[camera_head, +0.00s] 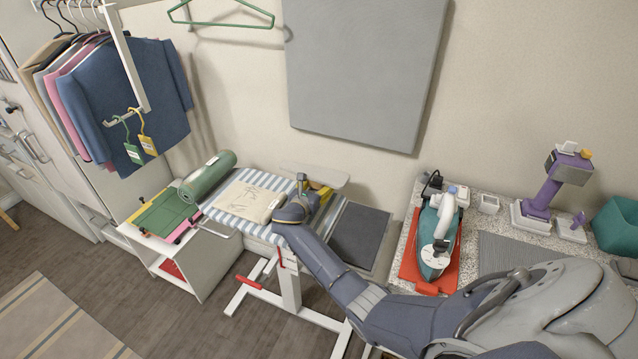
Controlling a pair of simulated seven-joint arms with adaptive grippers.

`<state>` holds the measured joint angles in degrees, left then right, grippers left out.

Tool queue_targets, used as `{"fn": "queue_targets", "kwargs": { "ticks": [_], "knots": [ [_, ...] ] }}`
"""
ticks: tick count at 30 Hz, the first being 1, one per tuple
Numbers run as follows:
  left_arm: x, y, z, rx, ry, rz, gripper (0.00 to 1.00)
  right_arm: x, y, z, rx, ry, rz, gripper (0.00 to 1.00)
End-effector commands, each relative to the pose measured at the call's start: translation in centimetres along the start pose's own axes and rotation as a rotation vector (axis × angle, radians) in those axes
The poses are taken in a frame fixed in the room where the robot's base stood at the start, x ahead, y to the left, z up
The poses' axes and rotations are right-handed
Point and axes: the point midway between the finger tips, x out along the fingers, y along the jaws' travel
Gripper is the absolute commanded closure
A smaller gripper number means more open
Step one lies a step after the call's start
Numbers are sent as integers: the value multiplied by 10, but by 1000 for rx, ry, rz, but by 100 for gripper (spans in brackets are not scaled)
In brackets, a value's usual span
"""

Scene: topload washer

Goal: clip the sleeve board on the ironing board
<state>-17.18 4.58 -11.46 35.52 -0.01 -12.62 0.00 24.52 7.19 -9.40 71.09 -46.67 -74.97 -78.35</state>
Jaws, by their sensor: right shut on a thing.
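The ironing board (276,181) has a blue-and-white striped cover and stands at mid-picture on white legs. The sleeve board (325,175) is a narrow pale board with rounded ends, above the ironing board's back edge near the wall. My right gripper (303,186) reaches over the ironing board from the lower right and is shut on the sleeve board. Its fingers partly hide the contact. A yellow part (323,193) shows beside the fingers. I cannot tell whether the sleeve board touches the ironing board. My left gripper is not in view.
A folded beige cloth (246,201) lies on the striped cover. A dark flat pad (360,237) is at the board's right end. A teal iron (437,235) stands on a red mat on the speckled counter. A white cabinet (205,262) stands at left.

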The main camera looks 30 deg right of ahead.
Motion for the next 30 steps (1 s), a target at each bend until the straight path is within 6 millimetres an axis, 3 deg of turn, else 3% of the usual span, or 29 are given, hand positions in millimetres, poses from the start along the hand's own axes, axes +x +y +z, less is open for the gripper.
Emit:
{"fn": "queue_targets", "kwargs": {
  "ticks": [14, 15, 21, 30],
  "knots": [
    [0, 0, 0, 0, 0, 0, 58, 2, 0, -8, 1, -1, 0, 87],
    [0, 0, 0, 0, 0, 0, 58, 1, 0, -8, 2, -2, 0, 34],
    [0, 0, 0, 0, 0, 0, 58, 2, 0, -8, 1, -1, 0, 13],
    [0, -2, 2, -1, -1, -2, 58, -1, 0, -10, 0, 2, 0, 13]
  ]
}}
